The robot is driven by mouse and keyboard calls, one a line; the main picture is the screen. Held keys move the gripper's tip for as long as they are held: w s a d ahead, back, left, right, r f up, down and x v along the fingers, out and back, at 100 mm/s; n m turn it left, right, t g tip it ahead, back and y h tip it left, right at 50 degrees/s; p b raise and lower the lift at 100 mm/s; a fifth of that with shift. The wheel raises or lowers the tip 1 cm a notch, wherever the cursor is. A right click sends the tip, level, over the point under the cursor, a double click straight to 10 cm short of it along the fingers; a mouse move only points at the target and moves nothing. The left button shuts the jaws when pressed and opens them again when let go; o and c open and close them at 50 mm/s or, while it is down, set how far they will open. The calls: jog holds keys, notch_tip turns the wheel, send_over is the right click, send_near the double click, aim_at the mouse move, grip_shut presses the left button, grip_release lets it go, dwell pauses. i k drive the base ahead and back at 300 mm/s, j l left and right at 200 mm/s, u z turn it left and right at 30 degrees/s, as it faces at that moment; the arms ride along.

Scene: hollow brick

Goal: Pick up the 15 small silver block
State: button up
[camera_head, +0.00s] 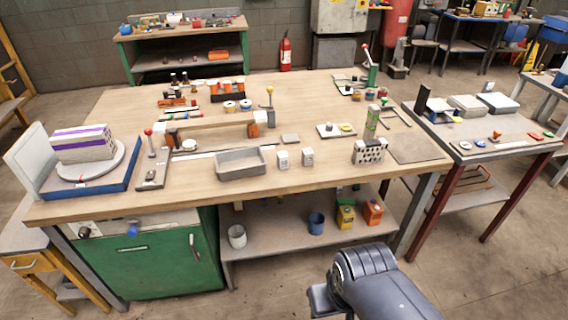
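Two small pale silver-grey blocks stand side by side near the front edge of the wooden workbench (330,95). The left small block (282,160) and the right small block (307,157) each have a dark mark on the front, too small to read, so I cannot tell which is 15. They stand apart, between a grey tray and a white block with dark holes (369,152). Part of my dark grey arm shows at the bottom, in front of the bench and away from the blocks. My gripper's fingers are not visible.
The open grey tray (241,175) is left of the small blocks. A side table (520,150) adjoins on the right. Bare floor lies in front.

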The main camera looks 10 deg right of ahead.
aim_at(307, 154)
jog(key=i+j, duration=0.15)
jog(key=i, duration=0.3)
jog(key=i+j, duration=0.2)
jog(key=i, duration=0.25)
jog(key=l+z, duration=0.05)
